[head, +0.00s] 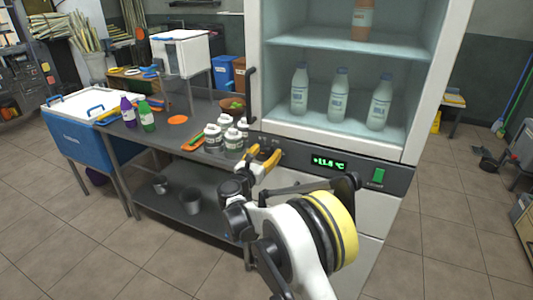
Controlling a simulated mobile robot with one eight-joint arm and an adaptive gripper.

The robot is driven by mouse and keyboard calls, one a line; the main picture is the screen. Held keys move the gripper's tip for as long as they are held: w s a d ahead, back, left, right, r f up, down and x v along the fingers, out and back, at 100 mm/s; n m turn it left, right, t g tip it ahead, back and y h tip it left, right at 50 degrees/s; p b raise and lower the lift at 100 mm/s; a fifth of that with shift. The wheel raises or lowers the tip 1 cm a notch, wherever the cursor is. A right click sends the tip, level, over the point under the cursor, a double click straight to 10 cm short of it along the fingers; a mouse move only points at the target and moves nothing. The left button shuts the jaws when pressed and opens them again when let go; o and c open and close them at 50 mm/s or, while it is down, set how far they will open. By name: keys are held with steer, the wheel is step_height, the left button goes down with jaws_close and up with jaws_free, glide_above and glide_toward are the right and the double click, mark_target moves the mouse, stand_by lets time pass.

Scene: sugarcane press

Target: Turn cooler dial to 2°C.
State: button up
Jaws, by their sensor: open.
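The white cooler (449,68) stands at centre right with its lit interior showing. Its dark control strip has a green display (329,163) that reads about +11.4 °C and a green switch (378,175) to the right. My gripper (264,153) is at the left end of this strip, with two yellow-orange fingers apart and nothing seen between them. I cannot make out the dial; small markings show just above the fingers, and the gripper covers part of that area. Whether the fingers touch the panel is unclear.
A metal table (171,144) left of the cooler holds several white-lidded jars (213,137), a purple bottle (128,112) and a green bottle (146,117). A blue ice chest (85,147) stands further left. Several milk bottles (340,95) stand inside the cooler. Tiled floor (110,255) is clear in front.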

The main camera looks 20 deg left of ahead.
steer(key=c, duration=1.2)
